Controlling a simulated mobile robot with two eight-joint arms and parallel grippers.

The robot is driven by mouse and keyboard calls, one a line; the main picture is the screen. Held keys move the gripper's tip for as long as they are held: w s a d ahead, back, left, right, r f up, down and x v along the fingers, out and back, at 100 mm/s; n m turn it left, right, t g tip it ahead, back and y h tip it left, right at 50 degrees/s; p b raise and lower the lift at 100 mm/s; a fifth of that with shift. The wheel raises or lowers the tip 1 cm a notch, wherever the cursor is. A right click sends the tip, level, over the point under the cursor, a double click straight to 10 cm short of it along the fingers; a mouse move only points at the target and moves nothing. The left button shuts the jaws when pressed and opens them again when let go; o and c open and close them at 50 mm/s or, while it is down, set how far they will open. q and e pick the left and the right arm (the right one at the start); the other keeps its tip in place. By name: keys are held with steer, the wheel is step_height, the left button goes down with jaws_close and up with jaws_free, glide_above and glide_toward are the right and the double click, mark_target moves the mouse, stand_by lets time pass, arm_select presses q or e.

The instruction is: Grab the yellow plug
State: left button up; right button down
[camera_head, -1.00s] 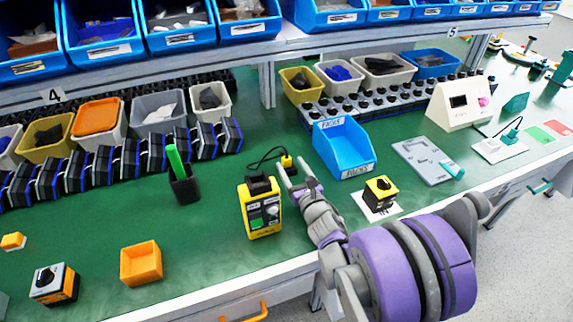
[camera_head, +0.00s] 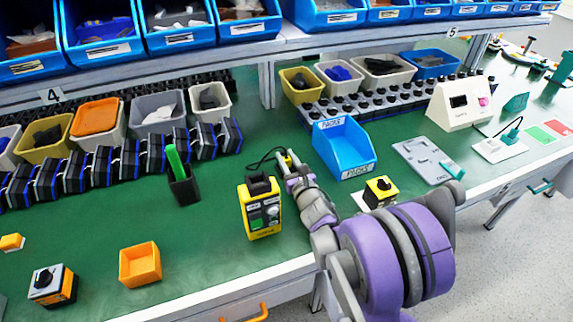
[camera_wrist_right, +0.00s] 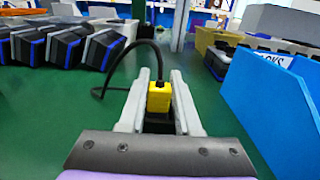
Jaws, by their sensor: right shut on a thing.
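The yellow plug (camera_wrist_right: 159,97) stands between the two fingers of my right gripper (camera_wrist_right: 160,100) in the right wrist view. The fingers are shut on it, and a black cable curves from it to the left. In the head view the right gripper (camera_head: 284,160) reaches the plug, which is mostly hidden by the fingers. The plug is over the green table (camera_head: 215,225), behind the yellow tester box (camera_head: 260,207). I cannot tell whether it touches the table. My left gripper is not in view.
A blue bin (camera_head: 343,148) stands just right of the right gripper. An orange tray (camera_head: 140,264) and a yellow rotary switch (camera_head: 380,192) sit nearer the front edge. Bins line the back.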

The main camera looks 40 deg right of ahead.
mark_target(286, 156)
step_height(286, 156, up, 10)
steer(key=p, duration=0.3)
stand_by(0.4)
stand_by(0.7)
